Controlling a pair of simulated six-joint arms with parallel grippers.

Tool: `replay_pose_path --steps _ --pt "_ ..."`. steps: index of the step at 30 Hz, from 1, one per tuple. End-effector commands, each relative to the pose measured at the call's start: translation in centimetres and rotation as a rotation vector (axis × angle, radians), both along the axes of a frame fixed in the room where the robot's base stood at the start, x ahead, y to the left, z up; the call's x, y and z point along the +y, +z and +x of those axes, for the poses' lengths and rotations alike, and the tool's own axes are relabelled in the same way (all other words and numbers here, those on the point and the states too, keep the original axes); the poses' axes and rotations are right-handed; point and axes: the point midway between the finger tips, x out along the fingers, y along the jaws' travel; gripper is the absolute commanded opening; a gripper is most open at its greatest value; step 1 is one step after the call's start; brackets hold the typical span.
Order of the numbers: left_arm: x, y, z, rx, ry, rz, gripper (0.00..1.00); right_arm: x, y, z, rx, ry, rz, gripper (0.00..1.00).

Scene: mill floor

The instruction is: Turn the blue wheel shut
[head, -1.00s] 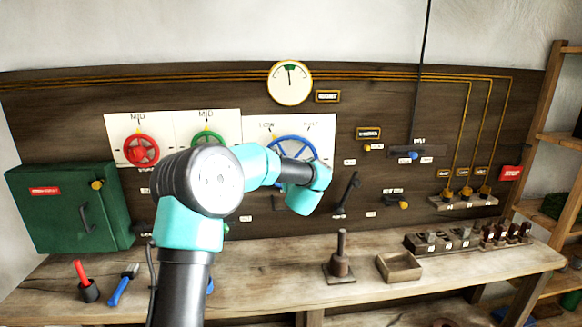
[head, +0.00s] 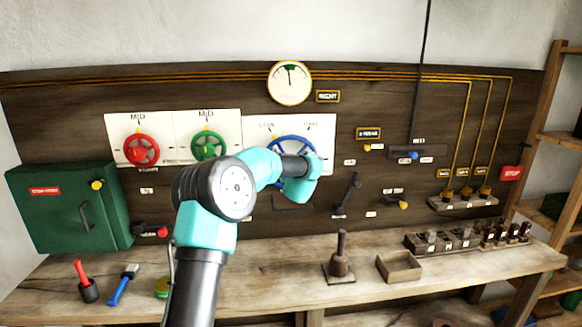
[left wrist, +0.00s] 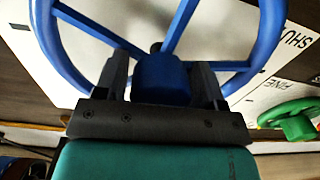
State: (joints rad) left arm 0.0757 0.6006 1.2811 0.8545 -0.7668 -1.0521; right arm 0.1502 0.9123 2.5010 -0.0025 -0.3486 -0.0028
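The blue wheel (head: 290,138) is mounted on a white panel at the middle of the dark board, partly hidden behind my left arm in the head view. In the left wrist view its rim and spokes fill the upper part, and its blue hub (left wrist: 160,78) stands out towards the camera. My left gripper (left wrist: 160,70) has one finger on each side of the hub. Whether the fingers press on it cannot be told. In the head view the fingers are hidden behind my arm. My right gripper is not in view.
A red wheel (head: 141,150) and a green wheel (head: 208,146) are mounted left of the blue one. A round gauge (head: 290,83) hangs above. A black lever (head: 349,193) is right of my wrist. The bench (head: 250,298) below holds a plunger (head: 340,262) and a small open box (head: 399,267).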

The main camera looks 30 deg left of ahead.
Motion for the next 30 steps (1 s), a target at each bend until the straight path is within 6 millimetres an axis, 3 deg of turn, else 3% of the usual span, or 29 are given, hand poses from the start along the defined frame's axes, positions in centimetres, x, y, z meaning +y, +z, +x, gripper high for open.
replay_pose_path --steps 11,30 --pt "-0.01 0.02 -0.02 0.000 0.000 0.000 0.27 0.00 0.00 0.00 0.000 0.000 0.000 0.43" --pt "0.01 0.03 0.01 -0.107 0.001 -0.140 0.27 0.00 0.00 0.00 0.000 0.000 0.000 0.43"
